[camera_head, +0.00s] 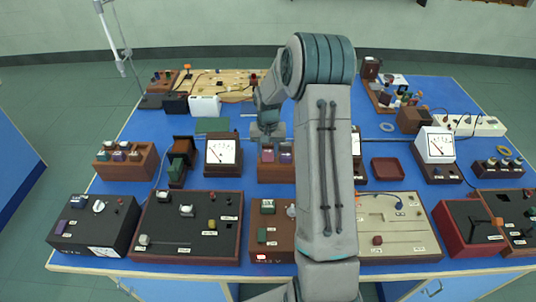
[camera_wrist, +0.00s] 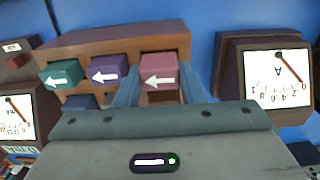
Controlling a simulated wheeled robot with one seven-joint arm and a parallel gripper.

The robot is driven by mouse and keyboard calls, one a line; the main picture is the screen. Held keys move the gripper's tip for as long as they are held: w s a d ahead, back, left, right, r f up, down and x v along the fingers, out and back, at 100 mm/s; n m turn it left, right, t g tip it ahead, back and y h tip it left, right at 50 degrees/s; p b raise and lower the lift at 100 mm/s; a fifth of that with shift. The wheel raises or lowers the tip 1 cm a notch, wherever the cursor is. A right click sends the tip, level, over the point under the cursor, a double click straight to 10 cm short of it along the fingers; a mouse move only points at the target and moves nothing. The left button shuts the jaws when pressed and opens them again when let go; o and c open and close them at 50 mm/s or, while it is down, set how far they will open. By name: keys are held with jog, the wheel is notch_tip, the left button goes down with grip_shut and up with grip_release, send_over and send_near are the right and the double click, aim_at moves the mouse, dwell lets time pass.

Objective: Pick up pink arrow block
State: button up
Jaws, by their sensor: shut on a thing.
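The pink block with a white arrow (camera_wrist: 165,72) is between the two fingers of my gripper (camera_wrist: 160,92) in the wrist view. The gripper is shut on it. The block is at the right end of a brown wooden holder (camera_wrist: 120,42), with a dark opening just below it; I cannot tell whether it is clear of the holder. A purple arrow block (camera_wrist: 107,75) and a teal arrow block (camera_wrist: 62,75) sit to its left. In the head view my gripper (camera_head: 268,138) is over the holder (camera_head: 273,175), whose right part is hidden by my arm.
Analog meters stand on both sides of the holder, one at the right of the wrist view (camera_wrist: 278,82) and one in the head view (camera_head: 222,153). Component boxes crowd the blue table's front. An empty dark red tray (camera_head: 388,168) lies right of my arm.

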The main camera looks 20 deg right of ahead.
jog(key=r, duration=0.2)
jog(key=b, duration=0.1)
jog(key=shift+w+d+r, duration=0.25)
jog(key=shift+d+r, duration=0.05)
jog(key=shift+r, duration=0.1)
jog(key=w+d+r+p, duration=0.1)
jog(key=w+d+r, duration=0.5)
jog(key=d+r, duration=0.2)
jog(key=shift+w+d+r, duration=0.2)
jog(key=shift+d+r, duration=0.15)
jog(key=shift+r, duration=0.5)
